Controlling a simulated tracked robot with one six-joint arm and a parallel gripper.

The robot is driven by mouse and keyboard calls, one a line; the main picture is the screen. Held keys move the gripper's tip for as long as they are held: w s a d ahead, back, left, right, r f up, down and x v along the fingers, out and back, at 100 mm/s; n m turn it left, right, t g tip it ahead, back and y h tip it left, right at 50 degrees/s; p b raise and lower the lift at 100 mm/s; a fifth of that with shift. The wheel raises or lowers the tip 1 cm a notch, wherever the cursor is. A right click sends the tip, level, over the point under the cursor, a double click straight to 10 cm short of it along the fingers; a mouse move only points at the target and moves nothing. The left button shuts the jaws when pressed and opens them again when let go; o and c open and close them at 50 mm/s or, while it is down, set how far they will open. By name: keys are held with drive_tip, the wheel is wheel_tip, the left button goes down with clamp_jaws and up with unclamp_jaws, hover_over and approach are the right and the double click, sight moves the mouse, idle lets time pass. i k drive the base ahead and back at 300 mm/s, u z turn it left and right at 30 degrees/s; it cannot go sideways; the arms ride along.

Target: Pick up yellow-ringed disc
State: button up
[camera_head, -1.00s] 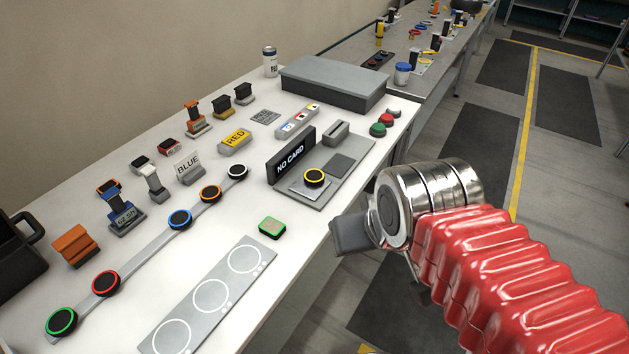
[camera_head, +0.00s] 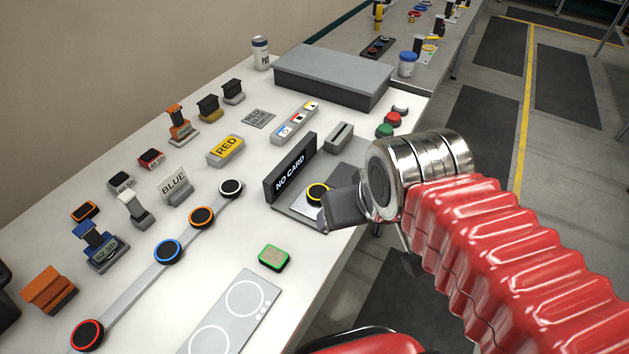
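The yellow-ringed disc (camera_head: 317,194) is black with a yellow rim. It lies on the grey card-reader plate in front of the "NO CARD" sign (camera_head: 291,169). My gripper (camera_head: 342,206) is just right of the disc in the picture and overlaps its right edge. Only a dark grey finger part of the gripper shows, in front of the silver wrist. The gap between the fingers is hidden, and I cannot tell whether the gripper touches the disc.
Discs with white (camera_head: 231,188), orange (camera_head: 202,217), blue (camera_head: 168,251) and red (camera_head: 87,335) rings sit on a grey strip. A green-edged block (camera_head: 273,257) lies near the front edge. A grey box (camera_head: 333,76) stands at the back.

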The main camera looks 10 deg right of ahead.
sight(313, 191)
drive_tip(key=u, duration=1.9)
drive_tip(key=k, duration=0.4)
drive_tip(key=z, duration=0.45)
